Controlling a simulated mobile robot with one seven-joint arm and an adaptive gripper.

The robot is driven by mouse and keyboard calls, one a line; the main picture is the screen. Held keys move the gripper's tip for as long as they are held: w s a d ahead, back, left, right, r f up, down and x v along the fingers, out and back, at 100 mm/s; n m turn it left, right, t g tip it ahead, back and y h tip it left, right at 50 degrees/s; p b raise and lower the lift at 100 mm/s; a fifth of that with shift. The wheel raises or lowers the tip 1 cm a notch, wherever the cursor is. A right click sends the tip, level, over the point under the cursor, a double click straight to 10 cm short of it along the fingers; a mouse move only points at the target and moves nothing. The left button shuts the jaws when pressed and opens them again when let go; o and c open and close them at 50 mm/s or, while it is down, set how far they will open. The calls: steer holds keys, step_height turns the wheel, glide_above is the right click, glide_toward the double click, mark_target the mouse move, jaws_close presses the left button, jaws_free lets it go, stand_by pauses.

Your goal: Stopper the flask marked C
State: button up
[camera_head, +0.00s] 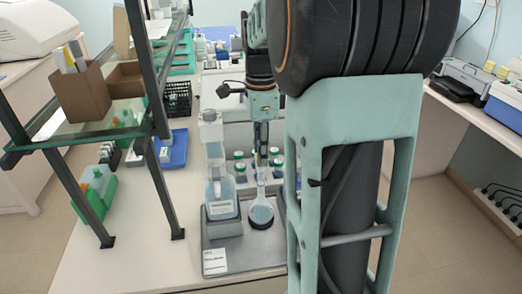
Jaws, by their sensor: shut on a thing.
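A round-bellied clear flask (261,214) with pale blue liquid and a long narrow neck stands upright on a grey tray (240,256). No letter can be read on it. My gripper (261,160) points down, directly above or at the top of the flask's neck. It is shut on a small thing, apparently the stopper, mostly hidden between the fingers. Whether the stopper touches the neck cannot be told.
A clear bottle (221,190) with blue liquid stands on the tray, close left of the flask. Several small green-capped bottles (240,167) stand behind. A metal-framed glass shelf (80,140) is at left. My arm hides the right side of the bench.

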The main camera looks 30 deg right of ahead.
steer(key=shift+f, duration=0.25)
stand_by(0.4)
steer(key=o, duration=1.2)
steer(key=shift+o, duration=0.2)
steer(key=shift+r, duration=0.15)
steer(key=shift+r+p, duration=2.6)
steer(key=shift+r, duration=0.35)
jaws_close()
